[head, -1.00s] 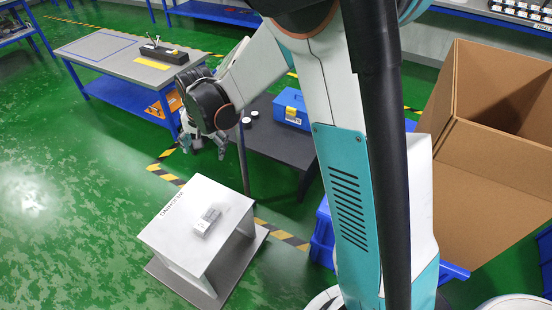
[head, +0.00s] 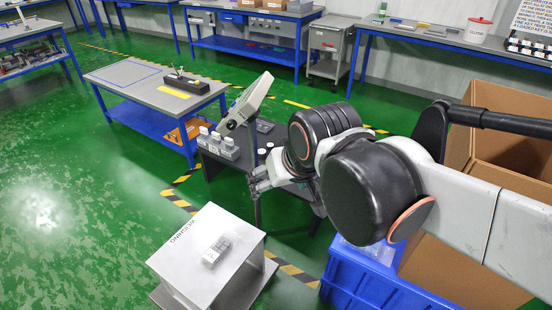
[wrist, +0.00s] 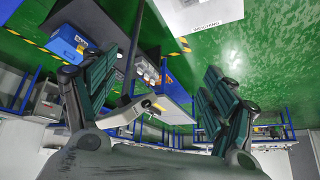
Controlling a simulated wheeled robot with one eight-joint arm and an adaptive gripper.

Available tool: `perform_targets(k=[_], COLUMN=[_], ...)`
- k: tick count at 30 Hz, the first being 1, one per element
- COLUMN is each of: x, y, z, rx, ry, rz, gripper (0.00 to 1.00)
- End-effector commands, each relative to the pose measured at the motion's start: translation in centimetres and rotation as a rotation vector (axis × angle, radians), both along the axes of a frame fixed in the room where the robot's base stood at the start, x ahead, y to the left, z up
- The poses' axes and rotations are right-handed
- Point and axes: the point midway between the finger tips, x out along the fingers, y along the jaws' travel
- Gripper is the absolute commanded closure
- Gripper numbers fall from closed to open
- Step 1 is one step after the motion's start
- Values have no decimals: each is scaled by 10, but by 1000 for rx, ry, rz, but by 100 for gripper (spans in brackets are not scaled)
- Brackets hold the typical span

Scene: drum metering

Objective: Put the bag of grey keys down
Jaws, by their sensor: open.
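A small clear bag of grey keys (head: 216,249) lies flat on top of the white weighing stand (head: 240,262). In the wrist view a white lettered corner of the stand (wrist: 207,14) shows at the top edge. My gripper (head: 258,182) is above and beyond the stand's back edge, apart from the bag. In the wrist view my gripper (wrist: 155,95) has its two dark green fingers spread wide with nothing between them.
A dark table with several pale containers (head: 222,146) and a grey display on a post (head: 245,103) stands behind my gripper. A blue crate (head: 365,285) and a large cardboard box (head: 512,130) are at the right. A blue-legged bench (head: 125,75) stands at back left.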

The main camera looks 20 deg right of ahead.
Motion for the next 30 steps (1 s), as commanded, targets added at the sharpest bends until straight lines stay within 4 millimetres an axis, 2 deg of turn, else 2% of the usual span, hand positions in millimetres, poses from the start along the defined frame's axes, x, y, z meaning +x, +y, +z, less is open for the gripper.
perform_targets(k=[3, 9, 30], x=[-23, -39, -41], y=[-5, -9, -10], z=[-3, -7, -7], rx=[-31, -63, -68], ry=[-30, -59, -62], rz=[36, 71, 76], gripper=[22, 22, 22])
